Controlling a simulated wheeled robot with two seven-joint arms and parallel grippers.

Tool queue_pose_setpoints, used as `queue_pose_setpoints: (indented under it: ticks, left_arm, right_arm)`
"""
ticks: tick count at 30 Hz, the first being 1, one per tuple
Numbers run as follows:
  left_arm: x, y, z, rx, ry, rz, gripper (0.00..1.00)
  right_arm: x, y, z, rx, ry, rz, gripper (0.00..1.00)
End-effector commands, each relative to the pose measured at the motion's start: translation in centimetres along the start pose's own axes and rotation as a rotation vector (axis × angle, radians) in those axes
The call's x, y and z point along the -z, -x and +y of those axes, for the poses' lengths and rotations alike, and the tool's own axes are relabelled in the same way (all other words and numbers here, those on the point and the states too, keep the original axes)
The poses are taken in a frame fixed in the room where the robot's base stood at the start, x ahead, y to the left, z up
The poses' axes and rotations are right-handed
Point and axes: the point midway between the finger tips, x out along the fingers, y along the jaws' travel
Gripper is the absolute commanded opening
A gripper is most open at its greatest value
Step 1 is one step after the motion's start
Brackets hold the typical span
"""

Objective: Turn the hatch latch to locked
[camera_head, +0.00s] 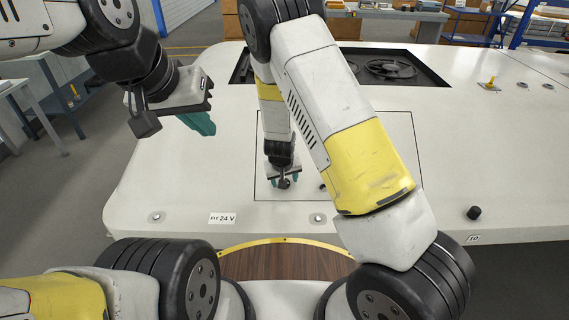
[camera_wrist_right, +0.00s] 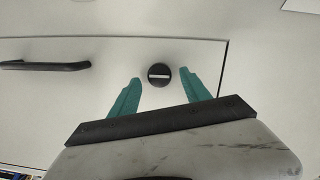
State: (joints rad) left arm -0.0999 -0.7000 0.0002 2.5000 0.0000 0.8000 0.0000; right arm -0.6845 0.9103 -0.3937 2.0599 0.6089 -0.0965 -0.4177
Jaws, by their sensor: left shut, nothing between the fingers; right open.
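The hatch latch is a round black knob with a white bar across it (camera_wrist_right: 159,75); in the head view it is a small dark disc (camera_head: 284,184). In the right wrist view the bar lies about level, nearly parallel to the hatch edge. My right gripper (camera_wrist_right: 160,75) is open, with its teal fingertips on either side of the knob and a visible gap on both sides; it points down in the head view (camera_head: 282,179). The hatch (camera_wrist_right: 100,105) is a pale panel set flush, its lid flat. My left gripper (camera_head: 201,124) is shut and empty above the worktop's left part.
A black bar handle (camera_wrist_right: 46,65) lies on the hatch left of the latch in the wrist view. A 24 V label (camera_head: 222,219) and a black knob (camera_head: 474,213) sit near the worktop's front edge. A dark recess (camera_head: 390,69) opens at the back. My right arm hides part of the hatch.

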Motion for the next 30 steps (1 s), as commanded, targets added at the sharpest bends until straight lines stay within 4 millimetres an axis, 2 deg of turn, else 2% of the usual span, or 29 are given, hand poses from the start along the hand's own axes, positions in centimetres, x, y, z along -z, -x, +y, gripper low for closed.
queue_pose_setpoints:
  ticks: [4,12,14,21,30]
  left_arm:
    - [0.0,0.0,0.0,0.0,0.0,0.0,0.0]
    - [0.0,0.0,0.0,0.0,0.0,0.0,0.0]
    - [0.0,0.0,0.0,0.0,0.0,0.0,0.0]
    - [0.0,0.0,0.0,0.0,0.0,0.0,0.0]
    - [0.0,0.0,0.0,0.0,0.0,0.0,0.0]
  right_arm:
    - [-0.02,-1.1,-0.03,0.001,-0.001,-0.001,0.55]
    - [-0.03,-1.26,-0.04,0.001,-0.001,-0.001,0.55]
    - [-0.02,-1.25,-0.04,0.001,-0.001,0.0,0.45]
    - [-0.02,-1.23,-0.04,0.001,0.0,0.0,0.0]
    - [-0.01,-1.21,0.0,0.007,-0.031,0.0,0.0]
